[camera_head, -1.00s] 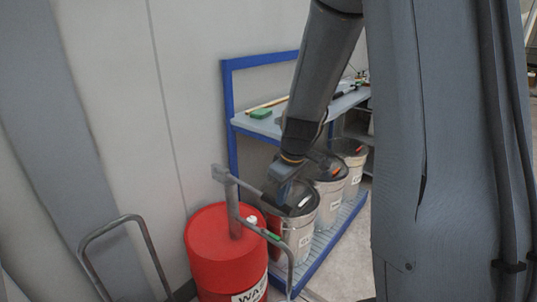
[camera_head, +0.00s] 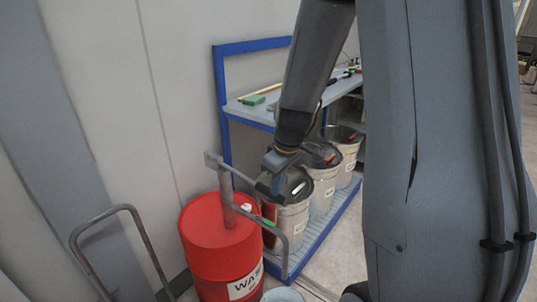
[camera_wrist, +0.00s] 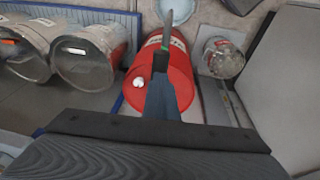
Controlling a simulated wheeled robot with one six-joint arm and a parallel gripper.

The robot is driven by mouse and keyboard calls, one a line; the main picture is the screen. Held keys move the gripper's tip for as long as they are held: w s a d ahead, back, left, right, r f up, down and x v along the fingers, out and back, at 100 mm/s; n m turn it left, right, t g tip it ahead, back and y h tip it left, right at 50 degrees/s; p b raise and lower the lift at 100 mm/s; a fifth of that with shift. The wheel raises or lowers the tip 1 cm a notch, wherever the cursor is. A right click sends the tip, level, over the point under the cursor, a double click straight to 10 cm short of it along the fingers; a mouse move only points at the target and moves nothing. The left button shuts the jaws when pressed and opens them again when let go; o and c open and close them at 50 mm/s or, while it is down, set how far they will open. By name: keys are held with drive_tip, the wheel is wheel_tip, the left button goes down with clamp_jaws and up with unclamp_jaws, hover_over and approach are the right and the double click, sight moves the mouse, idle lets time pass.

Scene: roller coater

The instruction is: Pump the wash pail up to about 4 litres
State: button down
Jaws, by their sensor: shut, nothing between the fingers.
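The red drum (camera_head: 220,247) with a white "WA…" label stands on the floor, a grey pump post (camera_head: 227,196) rising from its top. A bent grey pipe and a green grip (camera_head: 266,223) are on its right side. A pale open pail (camera_head: 283,296) shows only its rim at the bottom edge, below the pipe; I cannot read its level. My gripper (camera_head: 276,188) is shut and empty, pointing down right of the pump post, in front of the first rack pail. In the wrist view my gripper (camera_wrist: 161,62) overlaps the drum (camera_wrist: 150,75); contact with the pump cannot be told.
Several lidded pails, the nearest (camera_head: 291,218), stand on a blue rack's lower shelf (camera_head: 315,250). A green block (camera_head: 253,100) lies on its upper shelf. A grey tubular frame (camera_head: 150,245) stands left of the drum. A clear container (camera_wrist: 222,58) stands right of the drum.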

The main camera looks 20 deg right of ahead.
drive_tip(key=s+d+r+p, duration=0.1)
drive_tip(key=s+d+r, duration=0.1)
drive_tip(key=s+r, duration=0.4)
drive_tip(key=w+v, duration=0.1)
drive_tip(key=v, duration=0.4)
drive_tip(key=shift+r, duration=0.45)
drive_tip(key=shift+s+a, duration=0.15)
